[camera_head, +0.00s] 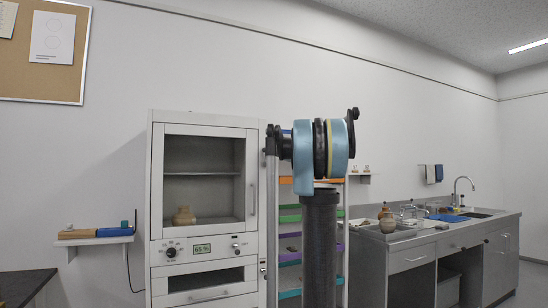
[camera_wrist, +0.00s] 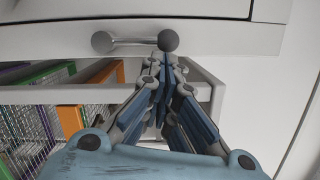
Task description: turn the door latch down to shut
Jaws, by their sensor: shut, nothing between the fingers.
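The white cabinet (camera_head: 158,200) stands left of centre in the head view, with a glazed door (camera_head: 203,229) that looks closed. In the wrist view a grey bar with round ends (camera_wrist: 135,41), which looks like the latch, lies across the picture on a pale cabinet face. My gripper (camera_wrist: 165,58) is shut and empty. Its fingertips are at the bar's right round end; I cannot tell whether they touch it. In the head view I cannot make out the latch or the fingertips clearly.
A rack with coloured shelves (camera_head: 290,218) stands right of the cabinet, partly behind my arm. A grey sink counter (camera_head: 410,264) is at the right. A wall shelf (camera_head: 120,232) and a dark table (camera_head: 22,285) are at the left.

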